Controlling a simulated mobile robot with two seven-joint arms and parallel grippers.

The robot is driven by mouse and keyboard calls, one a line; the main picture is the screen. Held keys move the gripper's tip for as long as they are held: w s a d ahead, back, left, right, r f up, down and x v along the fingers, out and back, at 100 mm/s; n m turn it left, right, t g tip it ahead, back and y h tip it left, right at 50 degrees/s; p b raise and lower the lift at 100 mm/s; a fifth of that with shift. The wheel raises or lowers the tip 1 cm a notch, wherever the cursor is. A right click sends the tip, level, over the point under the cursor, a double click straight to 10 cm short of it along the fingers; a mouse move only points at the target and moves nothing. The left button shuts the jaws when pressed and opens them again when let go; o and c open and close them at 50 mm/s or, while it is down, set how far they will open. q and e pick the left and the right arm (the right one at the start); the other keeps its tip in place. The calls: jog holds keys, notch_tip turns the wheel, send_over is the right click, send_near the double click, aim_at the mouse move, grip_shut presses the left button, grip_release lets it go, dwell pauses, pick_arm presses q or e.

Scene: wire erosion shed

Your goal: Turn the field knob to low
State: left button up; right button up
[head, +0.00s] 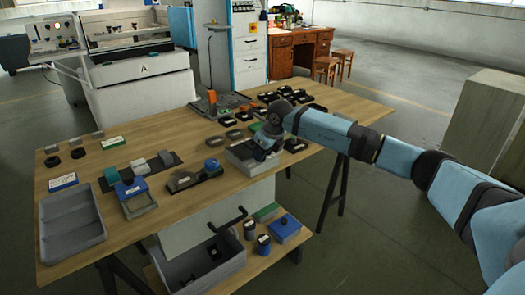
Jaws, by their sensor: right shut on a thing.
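My right arm reaches in from the right over the wooden table, and its gripper (263,153) is low over a grey box (241,162) near the table's front edge. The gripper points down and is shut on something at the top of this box. What it holds is hidden behind the wrist and fingers, so I cannot read the field knob or its marks. The knob appears to be the part under the fingers. My left gripper is not in view.
A dark device with a blue knob (211,166) stands left of the grey box. Several small dark trays (234,134) lie behind it. A grey tray (70,222) is at the left end. A shelf below holds a bin (203,266) and jars.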

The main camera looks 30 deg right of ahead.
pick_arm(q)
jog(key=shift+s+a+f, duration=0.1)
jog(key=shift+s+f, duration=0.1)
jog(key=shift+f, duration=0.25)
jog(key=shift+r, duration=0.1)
pick_arm(e)
jog(key=o, duration=0.9)
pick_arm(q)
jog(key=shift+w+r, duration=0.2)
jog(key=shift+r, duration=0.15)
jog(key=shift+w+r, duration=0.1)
pick_arm(e)
jog(key=shift+s+r, duration=0.1)
jog(key=shift+r, duration=0.25)
pick_arm(q)
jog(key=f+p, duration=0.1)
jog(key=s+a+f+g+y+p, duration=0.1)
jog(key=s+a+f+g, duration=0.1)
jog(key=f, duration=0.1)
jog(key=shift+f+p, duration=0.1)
jog(key=shift+p, duration=0.3)
pick_arm(e)
jog(key=v, duration=1.3)
jog(key=shift+s+d, duration=0.1)
jog(key=shift+d, duration=0.05)
